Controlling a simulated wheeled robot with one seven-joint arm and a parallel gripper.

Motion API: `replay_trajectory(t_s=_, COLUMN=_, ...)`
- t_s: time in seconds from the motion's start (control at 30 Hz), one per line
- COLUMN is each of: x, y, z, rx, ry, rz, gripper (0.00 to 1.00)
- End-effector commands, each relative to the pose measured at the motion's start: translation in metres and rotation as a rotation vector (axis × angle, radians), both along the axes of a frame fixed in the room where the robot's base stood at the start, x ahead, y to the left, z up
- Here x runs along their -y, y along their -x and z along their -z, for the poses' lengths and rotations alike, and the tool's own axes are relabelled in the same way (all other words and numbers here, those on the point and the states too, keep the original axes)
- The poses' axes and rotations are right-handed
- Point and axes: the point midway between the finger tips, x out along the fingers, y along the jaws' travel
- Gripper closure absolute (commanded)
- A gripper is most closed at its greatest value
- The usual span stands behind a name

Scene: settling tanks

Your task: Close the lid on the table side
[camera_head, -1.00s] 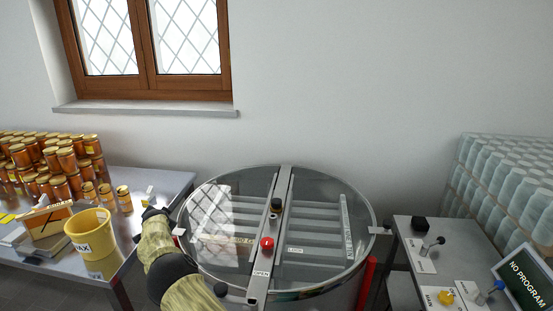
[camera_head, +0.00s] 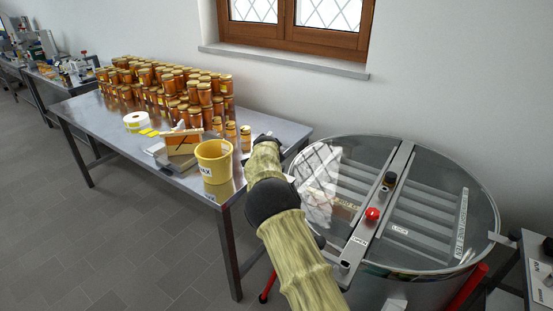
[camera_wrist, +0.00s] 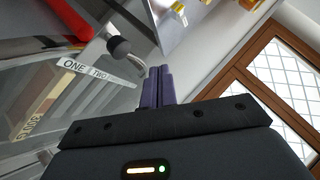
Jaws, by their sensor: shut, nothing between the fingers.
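The round steel drum (camera_head: 400,273) stands at the right with a metal bar (camera_head: 376,215) across its top. The clear lid half on the table side (camera_head: 322,190), left of the bar, appears to lie flat over the drum, with window reflections on it. The other clear lid half (camera_head: 440,205) also looks flat. My gripper (camera_head: 268,142) is at the drum's left rim, between drum and table, partly hidden by my arm. In the wrist view its dark fingers (camera_wrist: 158,87) are together and empty, beside the clear lid with a "ONE TWO" label. Contact cannot be told.
A red knob (camera_head: 372,214) and black knob (camera_head: 390,179) stand on the bar. The floor at the left is clear.

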Motion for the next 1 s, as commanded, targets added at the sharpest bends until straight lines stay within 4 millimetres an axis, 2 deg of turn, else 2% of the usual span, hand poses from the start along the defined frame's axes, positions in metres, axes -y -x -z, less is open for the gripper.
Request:
replay_trajectory(t_s=0.3, x=-0.019, y=0.027, z=-0.034, rx=0.003, ry=0.001, rz=-0.001, gripper=1.00)
replay_trajectory(t_s=0.7, x=-0.019, y=0.030, z=-0.038, rx=0.001, ry=0.001, rz=0.001, gripper=1.00)
replay_trajectory(t_s=0.77, x=-0.013, y=0.031, z=-0.038, rx=-0.005, ry=0.003, rz=0.005, gripper=1.00)
replay_trajectory(t_s=0.87, x=0.007, y=0.038, z=-0.037, rx=-0.033, ry=0.014, rz=0.017, gripper=1.00)
replay_trajectory(t_s=1.0, x=0.057, y=0.064, z=-0.032, rx=-0.117, ry=0.047, rz=0.028, gripper=1.00)
